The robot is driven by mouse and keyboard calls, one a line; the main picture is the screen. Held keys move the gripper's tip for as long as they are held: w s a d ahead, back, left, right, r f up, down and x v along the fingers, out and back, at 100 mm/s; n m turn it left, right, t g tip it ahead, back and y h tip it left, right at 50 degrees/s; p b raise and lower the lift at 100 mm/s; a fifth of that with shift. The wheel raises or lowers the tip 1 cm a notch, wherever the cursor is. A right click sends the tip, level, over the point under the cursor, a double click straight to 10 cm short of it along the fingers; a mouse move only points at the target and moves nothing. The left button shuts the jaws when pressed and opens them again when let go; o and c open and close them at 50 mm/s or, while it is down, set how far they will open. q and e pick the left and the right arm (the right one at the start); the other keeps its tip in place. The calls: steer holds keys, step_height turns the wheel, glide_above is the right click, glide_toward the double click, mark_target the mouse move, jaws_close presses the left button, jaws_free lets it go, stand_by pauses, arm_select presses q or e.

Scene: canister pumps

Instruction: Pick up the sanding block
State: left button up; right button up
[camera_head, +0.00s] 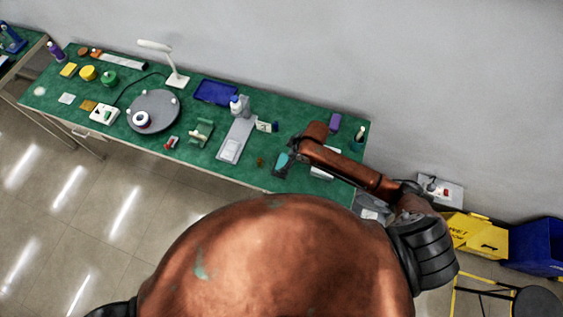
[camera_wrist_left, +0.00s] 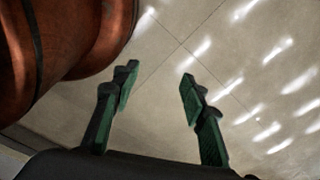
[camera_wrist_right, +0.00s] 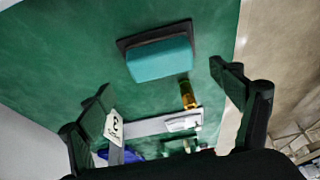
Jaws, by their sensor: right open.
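The sanding block is a teal block (camera_wrist_right: 160,60) on a dark base, lying on the green bench top. It shows ahead of and between the fingers of my right gripper (camera_wrist_right: 170,85) in the right wrist view. That gripper is open and empty, with the block apart from both fingers. My left gripper (camera_wrist_left: 159,78) is open and empty above the tiled floor, away from the bench.
Near the block are an amber bottle (camera_wrist_right: 188,95), a white numbered card (camera_wrist_right: 114,127) and a grey plate (camera_head: 232,150). A blue tray (camera_head: 216,92), a spray bottle (camera_head: 236,104), a purple object (camera_head: 335,122) and a round turntable (camera_head: 165,108) are also on the bench.

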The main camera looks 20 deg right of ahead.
mark_target(282, 162)
steer(key=x, duration=0.3)
steer(key=shift+s+f, duration=0.15)
steer(key=shift+f, duration=0.25)
steer(key=shift+a+f, duration=0.15)
steer(key=shift+f, duration=0.4)
steer(key=c, duration=0.8)
arm_select(q)
steer(key=shift+w+r, duration=0.3)
steer(key=shift+w, duration=0.1)
arm_select(e)
steer(key=c, duration=0.5)
